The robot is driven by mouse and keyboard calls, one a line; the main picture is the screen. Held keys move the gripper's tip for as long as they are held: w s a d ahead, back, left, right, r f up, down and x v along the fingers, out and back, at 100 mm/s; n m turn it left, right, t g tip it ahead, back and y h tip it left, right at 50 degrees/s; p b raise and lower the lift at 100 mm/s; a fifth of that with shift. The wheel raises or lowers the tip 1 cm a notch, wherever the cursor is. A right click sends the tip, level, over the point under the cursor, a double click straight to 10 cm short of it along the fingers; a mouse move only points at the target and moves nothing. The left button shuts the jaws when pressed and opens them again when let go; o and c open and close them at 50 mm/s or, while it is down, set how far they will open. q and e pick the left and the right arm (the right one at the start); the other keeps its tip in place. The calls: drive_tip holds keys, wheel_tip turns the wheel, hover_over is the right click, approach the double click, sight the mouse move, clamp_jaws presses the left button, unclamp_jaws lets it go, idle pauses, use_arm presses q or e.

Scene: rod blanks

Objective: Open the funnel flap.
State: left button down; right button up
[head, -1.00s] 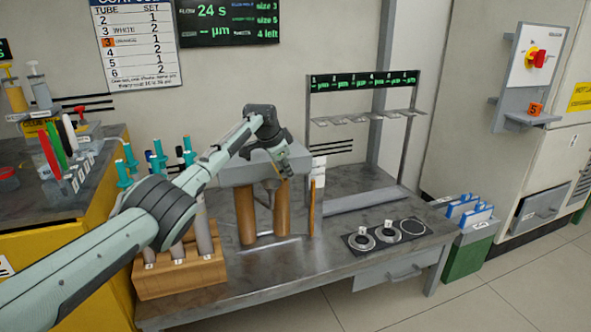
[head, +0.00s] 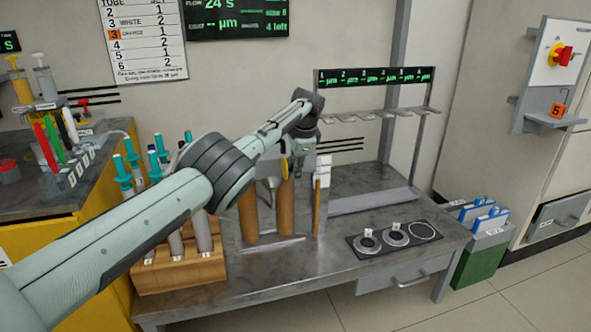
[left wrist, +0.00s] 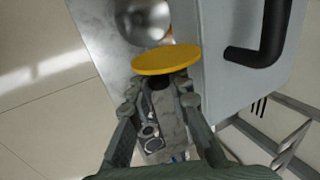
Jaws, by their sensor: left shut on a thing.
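The yellow round flap (left wrist: 166,60) stands out at the fingertips of my left gripper (left wrist: 158,88) in the left wrist view. The fingers are shut on it; the exact contact is partly hidden. The shiny metal funnel bowl (left wrist: 145,22) shows just beyond the disc, partly covered by it. In the head view my left gripper (head: 300,155) is over the bench top unit, with a bit of yellow at its left side. The funnel's spout (head: 272,184) shows below, between two brown cylinders. My right gripper is not in view.
A black handle (left wrist: 265,40) stands on the grey housing beside the funnel. Brown cylinders (head: 249,215) stand under the unit. A wooden rack (head: 180,272) with grey tubes is at the left. Round plates (head: 396,238) lie on the bench at the right.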

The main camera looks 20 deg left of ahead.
use_arm(q)
drive_tip(key=shift+f, duration=0.1)
idle(0.4)
drive_tip(key=c, duration=1.4)
unclamp_jaws()
drive_tip(key=shift+c, duration=0.2)
drive_tip(key=v, duration=1.2)
drive_tip(key=shift+w+d+f, duration=0.1)
